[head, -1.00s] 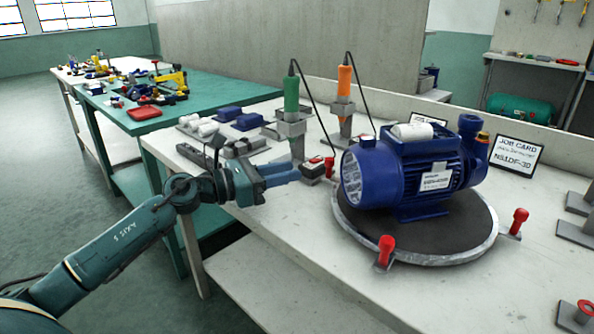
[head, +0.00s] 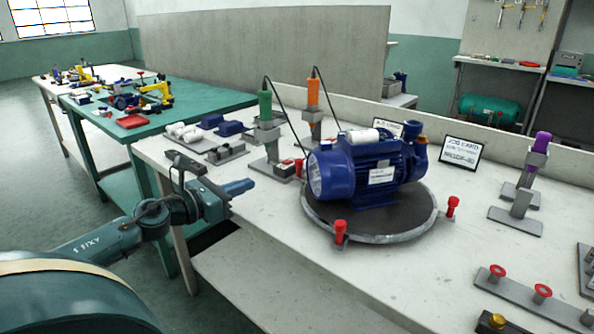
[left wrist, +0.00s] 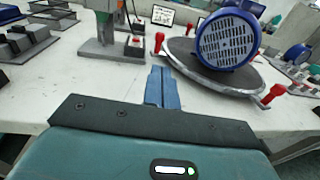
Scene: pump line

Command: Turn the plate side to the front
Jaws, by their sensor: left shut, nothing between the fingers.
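A blue pump (head: 366,171) stands upright on a round dark turntable (head: 395,221) with a grey rim. Its slotted round end cover faces left in the head view and shows squarely in the left wrist view (left wrist: 228,40). A white label is on its long side, and its outlet stub is at the right end. Red knobs (head: 340,232) stand around the turntable's rim (left wrist: 178,45). My left gripper (head: 250,185) is shut and empty, left of the turntable and apart from it; its blue fingers (left wrist: 162,85) point toward the bench. My right gripper is not in view.
Green (head: 265,104) and orange (head: 313,95) tools on cables stand in holders behind the turntable. A job card (head: 460,152) stands behind right. The bench front is clear.

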